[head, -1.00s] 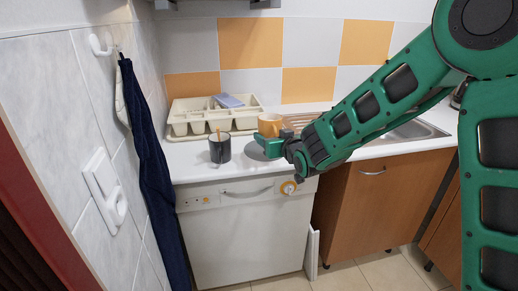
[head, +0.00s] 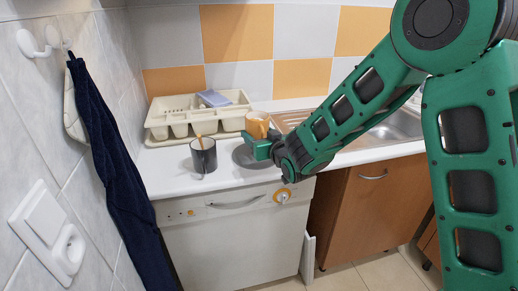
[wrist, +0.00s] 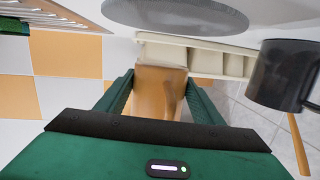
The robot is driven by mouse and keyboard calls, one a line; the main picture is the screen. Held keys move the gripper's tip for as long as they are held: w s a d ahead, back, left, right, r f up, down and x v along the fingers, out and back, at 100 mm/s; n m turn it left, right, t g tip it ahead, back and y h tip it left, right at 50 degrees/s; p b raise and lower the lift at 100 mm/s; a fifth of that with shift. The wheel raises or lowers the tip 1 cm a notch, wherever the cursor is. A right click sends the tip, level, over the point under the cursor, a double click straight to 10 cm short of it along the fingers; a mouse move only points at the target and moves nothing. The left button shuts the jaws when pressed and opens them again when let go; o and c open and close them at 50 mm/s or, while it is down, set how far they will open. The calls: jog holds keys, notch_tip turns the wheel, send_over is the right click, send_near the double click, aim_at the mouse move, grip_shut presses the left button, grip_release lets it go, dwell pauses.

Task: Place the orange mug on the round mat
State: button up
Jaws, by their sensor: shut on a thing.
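The orange mug (head: 257,122) is between the fingers of my gripper (head: 262,147), near the back of the white counter. In the wrist view the mug (wrist: 160,88) sits between both green fingers (wrist: 160,95), which are shut on it. The grey round mat (head: 244,157) lies flat on the counter, below and slightly left of the mug in the head view, partly hidden by my gripper. The wrist view also shows the mat (wrist: 175,12) at its top edge, apart from the mug. The mug's lower part is partly hidden in the head view.
A dark grey mug (head: 203,157) with a wooden stick in it stands just left of the mat. A cream dish rack (head: 160,133) with a blue sponge (head: 214,98) is behind. A sink (head: 395,127) lies to the right. The front left counter is clear.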

jog(key=shift+a+f, duration=0.25)
jog(key=shift+f, duration=2.05)
jog(key=o, duration=2)
jog(key=shift+s+f, duration=0.1)
jog(key=shift+f, duration=0.05)
jog(key=v, duration=1.2)
jog(key=shift+d, duration=0.15)
